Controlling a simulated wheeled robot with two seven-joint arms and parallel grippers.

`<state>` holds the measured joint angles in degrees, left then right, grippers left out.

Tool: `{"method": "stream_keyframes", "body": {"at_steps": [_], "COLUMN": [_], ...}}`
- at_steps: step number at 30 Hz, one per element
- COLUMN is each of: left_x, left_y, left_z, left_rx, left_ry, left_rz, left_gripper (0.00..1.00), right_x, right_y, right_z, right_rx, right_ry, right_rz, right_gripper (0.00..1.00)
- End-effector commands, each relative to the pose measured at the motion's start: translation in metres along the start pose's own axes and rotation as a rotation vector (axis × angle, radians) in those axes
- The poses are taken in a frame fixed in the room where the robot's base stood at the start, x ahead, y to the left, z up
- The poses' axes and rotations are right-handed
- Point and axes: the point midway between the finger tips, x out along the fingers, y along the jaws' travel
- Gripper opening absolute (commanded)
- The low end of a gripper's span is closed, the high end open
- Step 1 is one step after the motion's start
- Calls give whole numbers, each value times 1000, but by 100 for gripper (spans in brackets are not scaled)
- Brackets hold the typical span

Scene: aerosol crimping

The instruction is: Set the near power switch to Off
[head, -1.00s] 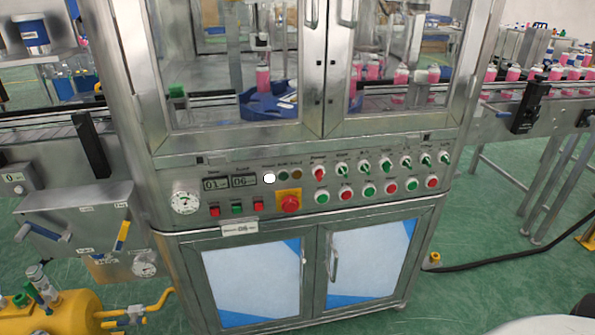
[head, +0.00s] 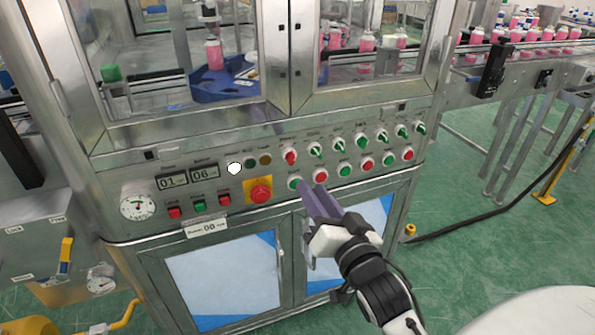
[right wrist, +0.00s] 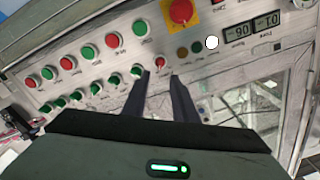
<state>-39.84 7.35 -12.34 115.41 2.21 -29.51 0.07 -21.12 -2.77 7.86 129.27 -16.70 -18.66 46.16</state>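The power switch (head: 289,157) is a small red rotary knob at the left end of the upper row on the machine's sloped control panel (head: 228,214). Its label and exact knob angle are too small to read surely. My right gripper (head: 311,190) is in front of the panel, below and slightly right of the red knob in the head view. In the right wrist view, the fingers of the right gripper (right wrist: 162,77) are apart and empty, and the red knob (right wrist: 160,62) shows between and just beyond the tips. Contact is not visible. My left gripper is out of view.
Several green rotary switches (head: 363,140) continue the row to the right, with green and red push buttons (head: 367,163) below. A red emergency button (head: 261,192) on a yellow plate is close on the left. Cabinet doors (head: 222,278) are below, glass doors above.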

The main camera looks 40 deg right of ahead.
Motion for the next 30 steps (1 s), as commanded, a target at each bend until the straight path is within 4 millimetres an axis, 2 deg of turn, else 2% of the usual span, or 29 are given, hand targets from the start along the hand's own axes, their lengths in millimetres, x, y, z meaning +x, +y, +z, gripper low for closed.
{"method": "stream_keyframes", "body": {"at_steps": [9,15,21,28,29,30], "left_x": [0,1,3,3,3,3], "left_y": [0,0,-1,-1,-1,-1], "left_z": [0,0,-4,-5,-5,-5], "left_rx": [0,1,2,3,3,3], "left_ry": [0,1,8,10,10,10], "left_rz": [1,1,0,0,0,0], "left_gripper": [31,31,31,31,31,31], "right_x": [55,85,97,97,97,97], "right_y": [-1,-1,0,0,0,0], "right_z": [-2,0,0,0,0,0], "right_rx": [-1,-2,-1,0,-1,-1], "right_ry": [2,0,-1,-2,-2,-2], "right_rz": [-3,-2,-1,-1,-1,-1], "right_gripper": [26,26,26,26,24,17]}}
